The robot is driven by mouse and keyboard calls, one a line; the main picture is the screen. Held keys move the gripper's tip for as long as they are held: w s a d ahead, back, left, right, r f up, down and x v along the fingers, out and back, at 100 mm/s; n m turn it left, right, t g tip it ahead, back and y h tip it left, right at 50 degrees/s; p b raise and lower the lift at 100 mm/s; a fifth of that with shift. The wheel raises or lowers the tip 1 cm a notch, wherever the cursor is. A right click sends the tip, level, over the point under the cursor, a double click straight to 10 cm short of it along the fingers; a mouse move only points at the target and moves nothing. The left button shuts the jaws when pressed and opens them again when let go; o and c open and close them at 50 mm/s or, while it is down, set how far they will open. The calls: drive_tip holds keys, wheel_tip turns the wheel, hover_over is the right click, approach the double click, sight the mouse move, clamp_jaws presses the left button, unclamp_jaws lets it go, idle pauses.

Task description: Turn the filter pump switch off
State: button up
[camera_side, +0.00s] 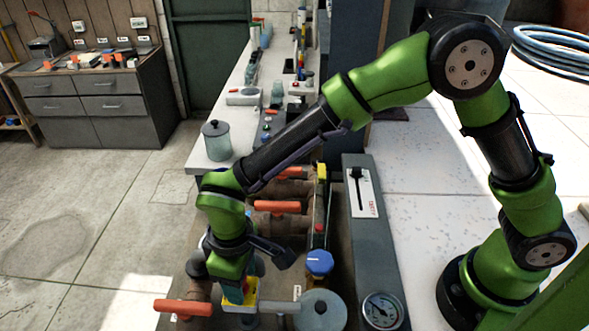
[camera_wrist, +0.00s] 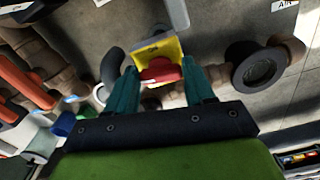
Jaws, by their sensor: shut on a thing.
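A red knob (camera_wrist: 160,70) sits on a yellow plate (camera_wrist: 170,48) in the wrist view; it looks like the filter pump switch. A small grey label (camera_wrist: 148,46) beside it is too blurred to read. My gripper (camera_wrist: 161,72) has its two teal fingers on either side of the knob, shut on it. In the side view my gripper (camera_side: 236,287) points down at the yellow plate (camera_side: 242,305) low in the picture. There the arm and fingers hide most of the knob, and its setting cannot be read.
Orange valve handles (camera_side: 183,307) (camera_side: 277,207) stand on pipes close around the gripper. A blue cap (camera_side: 319,263), a grey lidded housing (camera_side: 322,312) and a gauge (camera_side: 381,311) are to its right. A panel with a black lever (camera_side: 358,190) stands behind. Open floor lies left.

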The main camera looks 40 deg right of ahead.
drive_tip(key=shift+n, duration=1.1)
drive_tip(key=o, duration=1)
drive_tip(key=shift+o, duration=0.2)
wheel_tip(320, 180, up, 17)
